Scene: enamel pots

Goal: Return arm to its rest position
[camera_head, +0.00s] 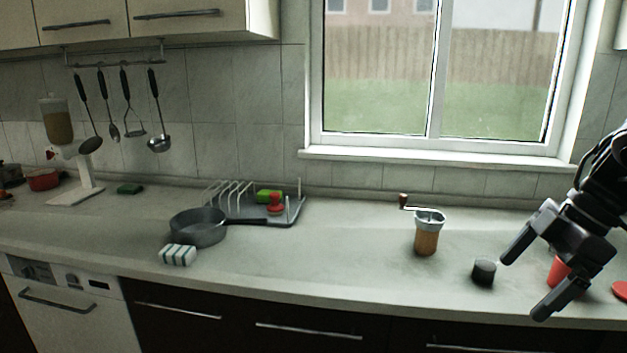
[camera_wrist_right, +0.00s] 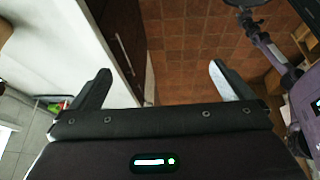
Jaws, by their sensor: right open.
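My right gripper (camera_head: 522,280) is at the right of the head view, above the front part of the counter, with its fingers spread and nothing between them. In the right wrist view its two fingers (camera_wrist_right: 160,88) are apart and empty, with the counter edge and tiled floor beyond. A red cup-like object (camera_head: 558,270) shows partly behind the gripper in the head view. A small dark round pot or lid (camera_head: 484,272) sits just left of the fingers. My left gripper does not show in the head view.
The counter (camera_head: 340,270) holds a coffee grinder (camera_head: 427,236), a dark pan (camera_head: 198,229), a dish rack (camera_head: 290,212), a striped cloth (camera_head: 177,255) and, at far left, a red pot (camera_head: 44,180). A red disc (camera_head: 621,290) lies at the right edge. The middle counter is clear.

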